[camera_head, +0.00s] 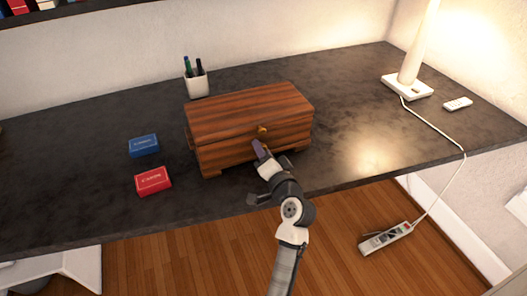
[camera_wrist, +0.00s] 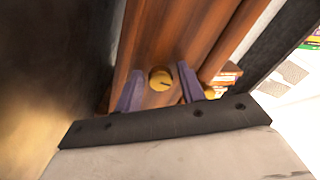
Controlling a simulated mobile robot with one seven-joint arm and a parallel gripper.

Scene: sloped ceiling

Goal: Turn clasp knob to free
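A closed brown wooden box (camera_head: 240,122) stands on the dark desk. A small brass clasp knob (camera_head: 262,131) sits on its front face. My gripper (camera_head: 259,146) reaches the front of the box just below the knob. In the wrist view my gripper (camera_wrist: 158,90) is open, with a gap between each finger and the knob.
A blue card box (camera_head: 144,145) and a red card box (camera_head: 153,181) lie left on the dark desk (camera_head: 350,110). A pen cup (camera_head: 197,84) stands behind the wooden box. A white lamp (camera_head: 408,85) and a small remote (camera_head: 458,104) are at the right.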

